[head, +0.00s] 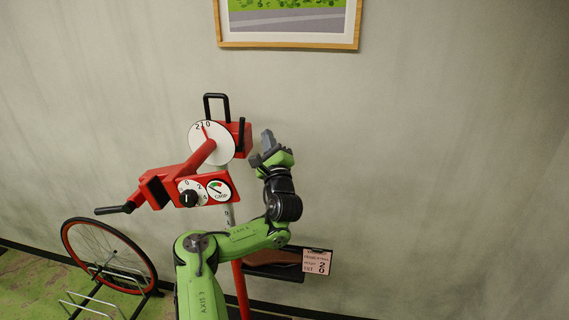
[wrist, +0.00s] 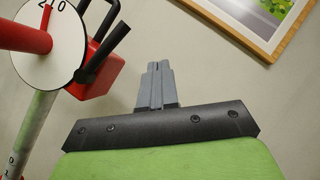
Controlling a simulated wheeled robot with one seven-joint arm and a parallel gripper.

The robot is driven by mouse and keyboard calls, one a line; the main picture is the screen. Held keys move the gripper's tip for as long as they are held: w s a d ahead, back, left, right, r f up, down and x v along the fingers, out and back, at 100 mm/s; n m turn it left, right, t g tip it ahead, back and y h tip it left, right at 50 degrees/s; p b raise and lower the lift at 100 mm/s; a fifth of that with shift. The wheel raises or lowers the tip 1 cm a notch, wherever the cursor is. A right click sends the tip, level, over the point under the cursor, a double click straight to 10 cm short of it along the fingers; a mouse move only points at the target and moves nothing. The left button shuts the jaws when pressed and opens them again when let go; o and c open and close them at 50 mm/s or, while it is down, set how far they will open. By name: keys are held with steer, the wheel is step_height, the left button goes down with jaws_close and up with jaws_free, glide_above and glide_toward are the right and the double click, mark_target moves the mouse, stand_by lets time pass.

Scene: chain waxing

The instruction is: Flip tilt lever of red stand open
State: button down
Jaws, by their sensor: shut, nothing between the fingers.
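The red stand (head: 205,160) has a white tilt dial (head: 211,143) at its top, which also shows in the wrist view (wrist: 38,62). A black lever (head: 241,136) stands nearly upright against the red block at the right of the dial. In the wrist view the black lever (wrist: 104,38) leans up and to the right across the red block (wrist: 98,80). My gripper (head: 268,138) is to the right of the lever, apart from it. In the wrist view my gripper's grey fingers (wrist: 158,75) are together, with nothing between them.
A black loop handle (head: 216,97) rises above the dial. A clamp head with a black handle (head: 120,208) reaches left. A wheel (head: 108,255) stands at lower left. A shelf (head: 275,265) with a sign (head: 317,262) is below my arm. The wall at right is clear.

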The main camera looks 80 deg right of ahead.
steer(key=s+a+f+b, duration=0.1)
steer(key=a+b, duration=0.5)
steer(key=b, duration=0.6)
steer(key=shift+s+a+f+b, duration=0.15)
steer(key=shift+s+a+b, duration=0.2)
steer(key=shift+s, duration=0.55)
